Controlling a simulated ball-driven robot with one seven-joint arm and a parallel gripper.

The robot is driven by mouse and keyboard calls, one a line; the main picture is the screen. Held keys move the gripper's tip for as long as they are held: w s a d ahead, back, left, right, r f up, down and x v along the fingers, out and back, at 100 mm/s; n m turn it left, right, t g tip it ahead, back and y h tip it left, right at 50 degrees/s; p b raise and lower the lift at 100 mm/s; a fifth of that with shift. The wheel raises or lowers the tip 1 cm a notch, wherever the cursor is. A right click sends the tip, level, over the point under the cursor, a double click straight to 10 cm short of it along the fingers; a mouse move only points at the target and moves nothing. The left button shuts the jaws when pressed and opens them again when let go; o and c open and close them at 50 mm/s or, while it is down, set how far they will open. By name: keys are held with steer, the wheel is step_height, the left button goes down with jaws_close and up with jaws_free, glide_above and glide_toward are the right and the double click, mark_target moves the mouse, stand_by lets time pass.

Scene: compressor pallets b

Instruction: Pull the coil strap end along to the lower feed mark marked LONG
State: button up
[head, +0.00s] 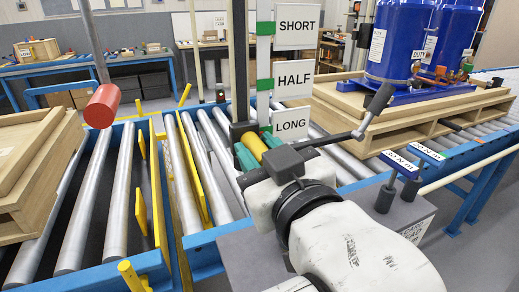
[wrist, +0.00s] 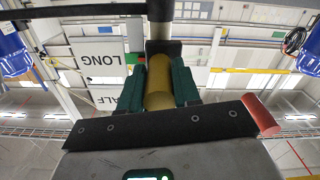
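The LONG sign (head: 291,123) is the lowest of three white signs beside an upright post (head: 238,60). It also shows in the wrist view (wrist: 98,60), upside down. A yellow round grip (head: 254,147), apparently the strap end, sits at a dark block (head: 243,129) low on the post, about level with the LONG sign. My gripper (wrist: 158,88) has its green fingers on both sides of the yellow grip, which fills the gap between them. The strap itself cannot be made out.
The HALF sign (head: 293,79) and SHORT sign (head: 297,25) are above. Blue compressors (head: 398,40) stand on a wooden pallet (head: 375,115) at right. A red cylinder (head: 102,106) hangs at left over the roller conveyor (head: 85,200). A grey stand (head: 408,215) with two handles is near my arm.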

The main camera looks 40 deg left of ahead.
steer(key=o, duration=0.4)
steer(key=shift+r, duration=0.1)
steer(key=shift+d, duration=0.1)
steer(key=p+v, duration=0.8)
steer(key=v, duration=0.2)
steer(key=shift+d, duration=0.2)
steer(key=shift+s, duration=0.15)
stand_by(0.5)
